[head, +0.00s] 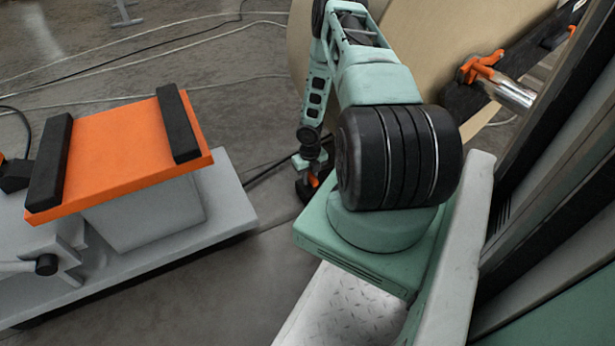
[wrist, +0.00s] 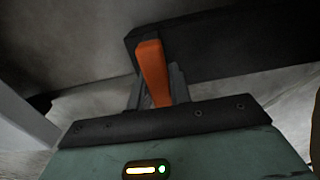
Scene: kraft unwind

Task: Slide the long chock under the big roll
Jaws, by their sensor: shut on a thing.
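The big roll (head: 430,45) is a large tan roll at the top right of the head view, partly hidden behind my arm. My gripper (wrist: 162,88) is shut on an upright orange grip in the wrist view. This grip belongs to the long chock (wrist: 235,45), a long black bar running across the top of that view. In the head view my gripper (head: 312,172) is low, close to the floor, left of the arm's base. Only a bit of orange and black shows there. The gap between chock and roll is hidden.
A grey cart (head: 225,205) with an orange top (head: 125,145) and black bars stands at the left. A metal shaft (head: 512,93) with an orange clamp (head: 482,67) sticks out of the roll. Cables (head: 150,40) lie on the floor, which is otherwise open between cart and roll.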

